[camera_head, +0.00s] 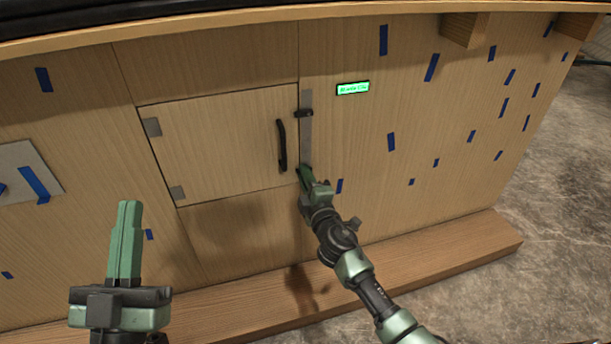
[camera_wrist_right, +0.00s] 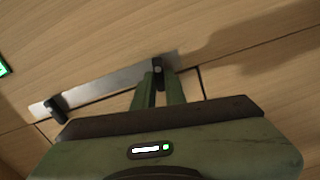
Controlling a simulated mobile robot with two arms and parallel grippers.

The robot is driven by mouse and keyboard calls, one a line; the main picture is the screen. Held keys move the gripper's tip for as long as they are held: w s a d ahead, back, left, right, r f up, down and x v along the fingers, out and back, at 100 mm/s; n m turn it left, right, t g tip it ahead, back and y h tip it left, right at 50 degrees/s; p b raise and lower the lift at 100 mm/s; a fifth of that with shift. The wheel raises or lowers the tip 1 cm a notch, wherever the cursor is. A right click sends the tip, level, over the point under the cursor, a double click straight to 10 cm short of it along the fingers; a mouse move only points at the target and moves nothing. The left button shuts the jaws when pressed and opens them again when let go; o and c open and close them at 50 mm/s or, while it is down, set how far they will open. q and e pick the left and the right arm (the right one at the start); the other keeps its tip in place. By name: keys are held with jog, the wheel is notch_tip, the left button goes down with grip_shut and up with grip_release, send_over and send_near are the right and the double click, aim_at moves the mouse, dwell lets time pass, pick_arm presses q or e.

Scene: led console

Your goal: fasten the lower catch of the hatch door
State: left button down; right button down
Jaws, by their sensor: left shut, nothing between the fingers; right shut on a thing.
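The hatch door (camera_head: 215,150) is a pale wood panel, flush in its frame, with a black handle (camera_head: 282,145). A grey metal strip (camera_head: 306,138) runs beside its right edge. The black upper catch (camera_head: 304,113) lies across the strip. The black lower catch (camera_wrist_right: 157,70) sits between the fingers of my right gripper (camera_wrist_right: 158,88), which is shut on it at the strip's lower end. The fingers hide part of this catch, so its reach over the door seam is unclear. In the head view my right gripper (camera_head: 304,174) covers most of it. My left gripper (camera_head: 128,204) is shut and empty.
A small green-lit display (camera_head: 353,88) is right of the strip. Blue tape pieces (camera_head: 391,142) dot the panel. A wooden ledge (camera_head: 440,250) runs along the panel's foot. The space between my left gripper and the door is clear.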

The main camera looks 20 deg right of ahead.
pick_arm(q)
jog(key=shift+s+r, duration=0.15)
jog(key=shift+r, duration=0.05)
pick_arm(e)
jog(key=shift+f+n, duration=0.25)
jog(key=shift+n, duration=0.85)
jog(key=c, duration=1.5)
grip_release()
jog(key=shift+o, duration=0.2)
